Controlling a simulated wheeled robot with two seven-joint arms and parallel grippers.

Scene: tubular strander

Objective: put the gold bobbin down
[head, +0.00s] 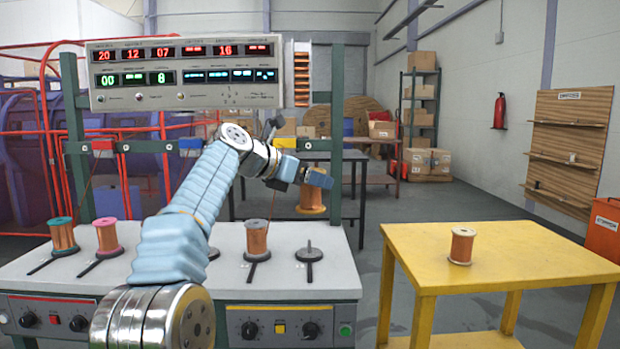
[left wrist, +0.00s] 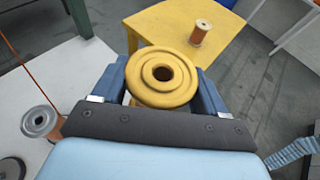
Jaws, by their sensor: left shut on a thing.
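My left gripper (head: 318,178) is shut on the gold bobbin (head: 311,208), which has copper winding and gold flanges. An empty spindle (head: 309,253) stands on the bench, left of a yellow table (head: 520,254). My right gripper is not in view.
Bobbins with teal (head: 62,237), pink (head: 107,236) and grey (head: 256,239) flanges stand on the bench. A copper bobbin (head: 461,246) stands on the yellow table, with free top around it. A display panel (head: 185,72) hangs above the bench.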

